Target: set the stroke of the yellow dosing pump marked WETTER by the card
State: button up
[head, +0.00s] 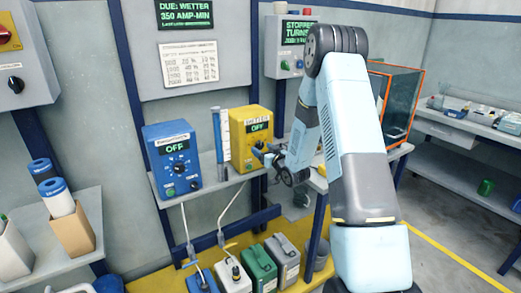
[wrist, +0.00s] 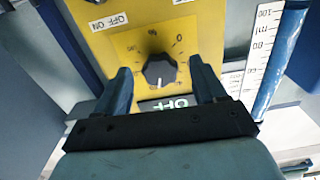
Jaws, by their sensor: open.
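The yellow dosing pump (head: 240,153) stands on the wall shelf, with its display reading OFF; its label is too small to read surely. In the wrist view its yellow face (wrist: 105,45) shows a black knob (wrist: 160,71) ringed by a printed scale, with a 0 at upper right. The knob's pale mark points toward the bottom of the picture. My gripper (head: 266,156) is at the pump's front; in the wrist view its open fingers (wrist: 160,76) stand either side of the knob, apart from it. The card (head: 190,64) hangs on the wall panel, its figures too small to read surely.
A dark sign (head: 185,14) reads DUE: WETTER 350 AMP-MIN. A blue pump (head: 172,155), also OFF, stands left of the yellow one, with a blue-and-white measuring tube (head: 219,140) between them. Several canisters stand below. An orange-edged clear box (head: 402,100) is at right.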

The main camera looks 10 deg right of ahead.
jog(key=shift+x, duration=0.8)
jog(key=c, duration=1)
jog(key=shift+a, duration=0.25)
jog(key=shift+c, duration=0.2)
jog(key=shift+d+n, duration=0.25)
jog(key=shift+n, duration=0.05)
